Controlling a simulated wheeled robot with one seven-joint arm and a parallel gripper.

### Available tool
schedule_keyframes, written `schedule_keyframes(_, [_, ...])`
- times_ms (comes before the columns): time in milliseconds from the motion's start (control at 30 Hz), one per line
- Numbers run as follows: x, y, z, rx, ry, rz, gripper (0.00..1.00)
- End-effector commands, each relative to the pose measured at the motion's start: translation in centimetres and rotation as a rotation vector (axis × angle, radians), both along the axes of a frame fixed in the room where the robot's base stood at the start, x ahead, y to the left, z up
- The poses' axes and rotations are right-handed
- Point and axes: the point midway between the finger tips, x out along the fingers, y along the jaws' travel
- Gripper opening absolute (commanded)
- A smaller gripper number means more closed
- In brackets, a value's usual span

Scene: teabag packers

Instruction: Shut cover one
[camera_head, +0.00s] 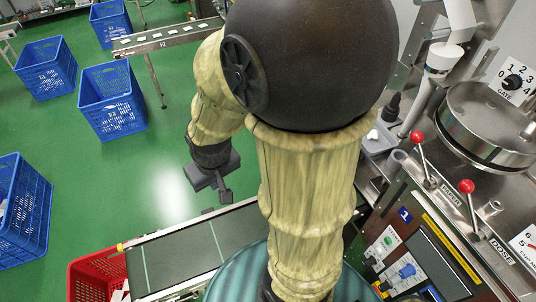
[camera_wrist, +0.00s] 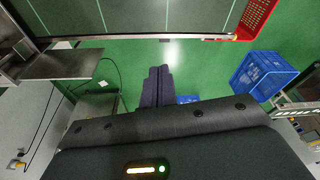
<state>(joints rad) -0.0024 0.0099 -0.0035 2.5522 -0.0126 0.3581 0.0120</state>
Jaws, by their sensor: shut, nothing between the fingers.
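At the right of the head view stands a steel machine with a round metal lid (camera_head: 487,122), which lies over a drum. Below it is a dark panel (camera_head: 440,262) with a yellow strip and a small blue label (camera_head: 405,215) that seems to read 1. I cannot tell for sure which part is cover one, or whether it is open. My gripper (camera_head: 224,192) hangs over the green floor, left of my arm and well apart from the machine. In the wrist view my gripper's fingers (camera_wrist: 157,84) are together and empty.
A dark conveyor belt (camera_head: 180,252) runs below my gripper, with a red crate (camera_head: 97,275) beside it. Several blue crates (camera_head: 112,100) stand on the floor at left. Two red-knobbed levers (camera_head: 467,187) rise from the machine. My arm hides the middle.

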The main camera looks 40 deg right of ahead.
Motion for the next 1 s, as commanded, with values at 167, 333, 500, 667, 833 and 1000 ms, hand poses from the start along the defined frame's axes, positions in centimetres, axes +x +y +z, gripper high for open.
schedule_keyframes(167, [1.2, -1.4, -3.6, -0.045, 0.089, -0.018, 0.00])
schedule_keyframes(333, [3.1, -4.1, -9.1, -0.167, 0.234, -0.052, 0.00])
schedule_keyframes(500, [5.2, -8.0, -14.5, -0.352, 0.356, -0.099, 0.00])
schedule_keyframes(667, [7.6, -12.0, -19.1, -0.571, 0.427, -0.137, 0.00])
schedule_keyframes(833, [10.7, -16.1, -23.3, -0.840, 0.443, -0.168, 0.00])
schedule_keyframes(1000, [14.6, -19.5, -27.0, -1.129, 0.384, -0.173, 0.00])
